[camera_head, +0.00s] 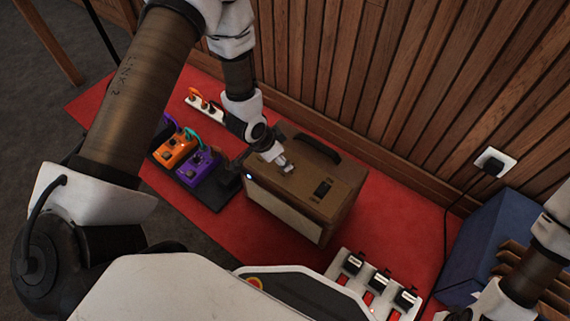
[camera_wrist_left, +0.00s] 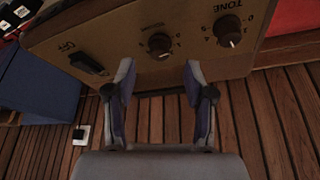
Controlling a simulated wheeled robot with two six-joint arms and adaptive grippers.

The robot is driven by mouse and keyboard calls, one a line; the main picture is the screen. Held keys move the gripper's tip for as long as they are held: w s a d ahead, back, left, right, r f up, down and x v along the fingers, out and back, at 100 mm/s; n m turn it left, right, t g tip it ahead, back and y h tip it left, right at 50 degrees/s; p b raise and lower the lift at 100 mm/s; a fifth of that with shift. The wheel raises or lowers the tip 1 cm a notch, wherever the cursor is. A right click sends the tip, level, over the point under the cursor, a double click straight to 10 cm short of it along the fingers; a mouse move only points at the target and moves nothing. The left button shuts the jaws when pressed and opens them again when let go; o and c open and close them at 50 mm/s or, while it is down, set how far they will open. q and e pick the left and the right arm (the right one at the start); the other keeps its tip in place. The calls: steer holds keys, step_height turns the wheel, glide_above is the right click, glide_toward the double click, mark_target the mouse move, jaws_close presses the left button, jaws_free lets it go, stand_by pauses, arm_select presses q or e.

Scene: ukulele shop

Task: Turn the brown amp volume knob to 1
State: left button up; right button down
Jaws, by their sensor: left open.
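The brown amp (camera_head: 262,188) stands on the red table, with its knobs on the top panel. In the left wrist view, a dark round knob (camera_wrist_left: 160,45) sits between the TONE knob (camera_wrist_left: 229,34) and the on/off switch (camera_wrist_left: 88,63); its own label is not readable. My left gripper (camera_head: 285,164) is over the amp's top, and in the left wrist view its fingers (camera_wrist_left: 160,76) are open, with the middle knob just beyond and between the tips. I cannot tell whether they touch it. The right gripper's fingers do not show.
The amp's handle (camera_head: 318,148) is beside my left gripper. Orange (camera_head: 175,149) and purple (camera_head: 198,170) pedals lie left of the amp. A white strip with several switches (camera_head: 350,265) and a blue box (camera_head: 490,235) are to the right. A wooden wall (camera_head: 400,90) rises behind.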

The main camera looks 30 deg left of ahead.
arm_select(q)
steer(key=b+x, duration=0.1)
steer(key=x, duration=0.3)
jaws_close()
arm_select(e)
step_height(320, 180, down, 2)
arm_select(q)
steer(key=shift+r, duration=0.1)
steer(key=m+p, duration=0.2)
steer(key=shift+r+h+p, duration=0.2)
steer(key=shift+h+p, duration=0.1)
steer(key=shift+p, duration=0.1)
steer(key=m+g+h+p, duration=0.1)
steer(key=m+p, duration=0.2)
steer(key=p, duration=0.1)
steer(key=shift+m+g, duration=0.3)
steer(key=shift+m, duration=0.1)
steer(key=shift+f+m+g+p, duration=0.2)
steer(key=shift+m+g+p, duration=0.1)
steer(key=shift+m+p, duration=0.75)
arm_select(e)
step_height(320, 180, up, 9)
arm_select(q)
steer(key=shift+h, duration=0.3)
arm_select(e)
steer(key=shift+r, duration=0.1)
